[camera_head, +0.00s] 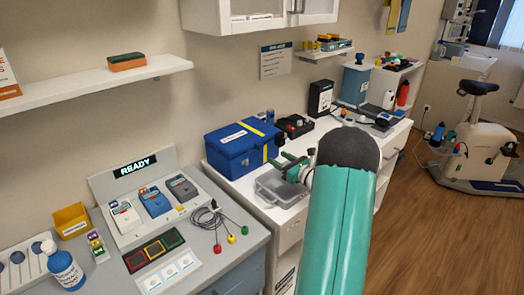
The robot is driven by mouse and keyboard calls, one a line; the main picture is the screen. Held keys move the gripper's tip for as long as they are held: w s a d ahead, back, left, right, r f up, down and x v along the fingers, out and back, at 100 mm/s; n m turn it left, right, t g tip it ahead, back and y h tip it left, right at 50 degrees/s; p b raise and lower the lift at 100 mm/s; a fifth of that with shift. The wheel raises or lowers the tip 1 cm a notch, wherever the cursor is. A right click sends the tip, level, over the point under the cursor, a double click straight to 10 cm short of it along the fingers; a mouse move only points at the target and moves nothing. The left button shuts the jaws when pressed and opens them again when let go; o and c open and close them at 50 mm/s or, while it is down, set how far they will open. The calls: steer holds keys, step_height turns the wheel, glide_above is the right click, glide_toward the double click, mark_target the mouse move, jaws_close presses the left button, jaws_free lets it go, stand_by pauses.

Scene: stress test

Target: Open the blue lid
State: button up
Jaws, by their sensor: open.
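A blue box (226,163) with yellow straps and a white label stands on the white counter, left of my gripper. Its blue lid (247,142) is down on the box and looks closed. My gripper (282,166), with green fingers, is just right of the box, above the counter. The fingers are apart, point left toward the box's right side and hold nothing visible. I cannot tell whether they touch the box. My green arm with its dark joint covers part of the counter.
A clear tray (281,190) lies below my gripper. A black device (296,126) and a black box (320,98) stand behind. A grey-blue bin (355,84) is farther back. A grey console (150,215) with a loose cable (212,216) is at front left. A wall cabinet (258,14) hangs above.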

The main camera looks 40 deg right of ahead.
mark_target(261, 147)
steer(key=w, duration=0.8)
steer(key=shift+w+a, duration=0.15)
steer(key=shift+w, duration=0.2)
steer(key=shift+r, duration=0.1)
jaws_close()
